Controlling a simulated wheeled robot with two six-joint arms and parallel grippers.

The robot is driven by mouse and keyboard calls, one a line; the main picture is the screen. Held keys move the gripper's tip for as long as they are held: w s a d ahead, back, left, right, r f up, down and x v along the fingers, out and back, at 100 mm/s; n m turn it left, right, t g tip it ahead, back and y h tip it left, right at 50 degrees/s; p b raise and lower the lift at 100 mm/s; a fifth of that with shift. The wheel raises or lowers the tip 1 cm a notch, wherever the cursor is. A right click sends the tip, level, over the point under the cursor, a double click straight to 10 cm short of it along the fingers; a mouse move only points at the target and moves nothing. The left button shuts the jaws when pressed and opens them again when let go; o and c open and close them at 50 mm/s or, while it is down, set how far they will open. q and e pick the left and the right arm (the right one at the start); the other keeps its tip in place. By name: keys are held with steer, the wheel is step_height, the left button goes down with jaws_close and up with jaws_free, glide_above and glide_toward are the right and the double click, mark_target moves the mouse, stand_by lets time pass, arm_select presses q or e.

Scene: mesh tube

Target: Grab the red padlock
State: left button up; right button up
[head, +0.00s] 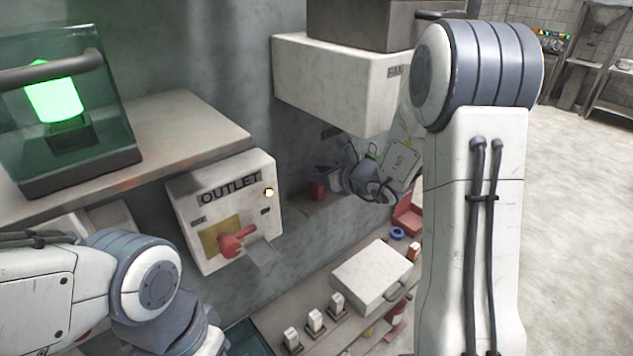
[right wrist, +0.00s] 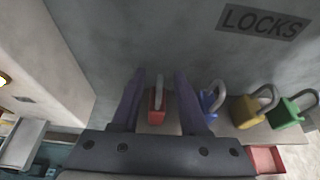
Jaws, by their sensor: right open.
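The red padlock (right wrist: 156,108) shows in the right wrist view, its grey shackle upward, against the grey wall below the LOCKS sign. My right gripper (right wrist: 160,72) is open, with one purple finger on each side of the padlock. A gap shows on both sides, so I see no grip on it. In the head view the right gripper is far off beside the wall, partly hidden by its own arm, and a small red shape, likely the padlock (head: 316,190), is at its fingers. My left arm shows at lower left, but its gripper is out of frame.
A blue padlock (right wrist: 211,101) is close by the right finger, partly behind it. A yellow padlock (right wrist: 247,110) and a green padlock (right wrist: 284,116) follow to the right. A white box (head: 340,85) juts out above the gripper. The OUTLET box (head: 224,209) is to the left.

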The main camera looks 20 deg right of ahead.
steer(key=shift+c, duration=0.3)
jaws_close()
stand_by(1.2)
